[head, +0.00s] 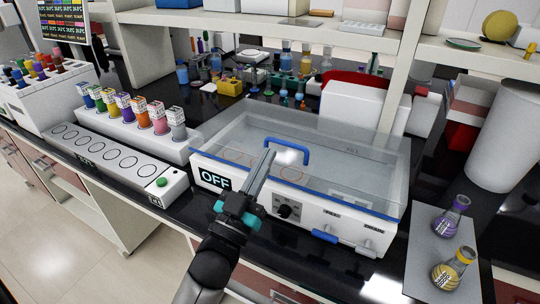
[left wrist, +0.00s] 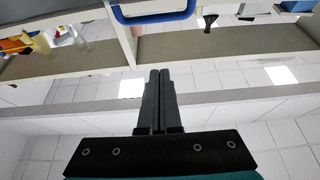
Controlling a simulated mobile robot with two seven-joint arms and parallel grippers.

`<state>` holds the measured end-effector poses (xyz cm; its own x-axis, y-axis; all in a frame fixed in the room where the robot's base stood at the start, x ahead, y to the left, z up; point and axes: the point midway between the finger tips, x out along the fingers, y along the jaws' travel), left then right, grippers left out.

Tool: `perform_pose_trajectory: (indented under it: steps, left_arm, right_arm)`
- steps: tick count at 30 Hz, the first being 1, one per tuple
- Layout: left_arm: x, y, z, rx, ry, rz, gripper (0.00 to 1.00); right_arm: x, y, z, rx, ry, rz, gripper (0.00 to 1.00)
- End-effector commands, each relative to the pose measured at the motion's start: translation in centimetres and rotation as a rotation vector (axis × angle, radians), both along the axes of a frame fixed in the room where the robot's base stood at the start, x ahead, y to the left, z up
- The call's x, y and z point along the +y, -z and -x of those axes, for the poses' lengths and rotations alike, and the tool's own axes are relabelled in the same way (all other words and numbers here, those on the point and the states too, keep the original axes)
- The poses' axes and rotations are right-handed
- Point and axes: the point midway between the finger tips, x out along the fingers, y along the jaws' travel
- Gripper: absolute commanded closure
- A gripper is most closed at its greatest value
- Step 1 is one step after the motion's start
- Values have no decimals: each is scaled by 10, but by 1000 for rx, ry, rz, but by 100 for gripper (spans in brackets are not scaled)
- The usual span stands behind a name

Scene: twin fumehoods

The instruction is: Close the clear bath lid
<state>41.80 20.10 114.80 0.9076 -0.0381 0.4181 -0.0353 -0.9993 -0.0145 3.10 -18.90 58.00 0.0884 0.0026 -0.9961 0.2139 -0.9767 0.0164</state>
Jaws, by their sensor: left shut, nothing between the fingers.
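The white water bath (head: 225,178) stands on the black bench with an "OFF" display on its front. Its clear lid (head: 350,160) lies over the basin and looks down, with a blue edge along the front; I cannot tell whether it is fully seated. A blue handle (head: 290,144) rises from the lid; a blue handle also shows at the top of the left wrist view (left wrist: 152,17). My left gripper (head: 269,153) is shut and empty, its fingertips just in front of the handle; contact is unclear. It also shows in the left wrist view (left wrist: 160,72). My right gripper is out of view.
A rack of colour-capped bottles (head: 135,120) and a panel with ring marks (head: 100,155) stand left of the bath. Two flasks, purple (head: 447,222) and yellow (head: 450,272), stand on a grey mat (head: 428,230) at right. Shelves (head: 270,30) and glassware lie behind.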

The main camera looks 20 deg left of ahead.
Motion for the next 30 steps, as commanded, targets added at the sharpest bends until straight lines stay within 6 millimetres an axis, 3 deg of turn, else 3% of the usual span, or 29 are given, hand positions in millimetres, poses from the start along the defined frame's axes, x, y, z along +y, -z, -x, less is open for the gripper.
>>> perform_pose_trajectory:
  steps: [4, 14, 21, 30]
  left_arm:
    - [-1, -14, -24, -5, 1, 0, 100]
    - [-3, -36, -73, -3, 0, 1, 100]
    - [-3, -1, -77, 3, -1, 3, 100]
    - [-2, 6, -77, 0, 0, 1, 100]
  right_arm:
    - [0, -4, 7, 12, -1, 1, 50]
    - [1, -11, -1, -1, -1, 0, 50]
    - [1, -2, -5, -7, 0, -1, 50]
    - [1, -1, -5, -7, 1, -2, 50]
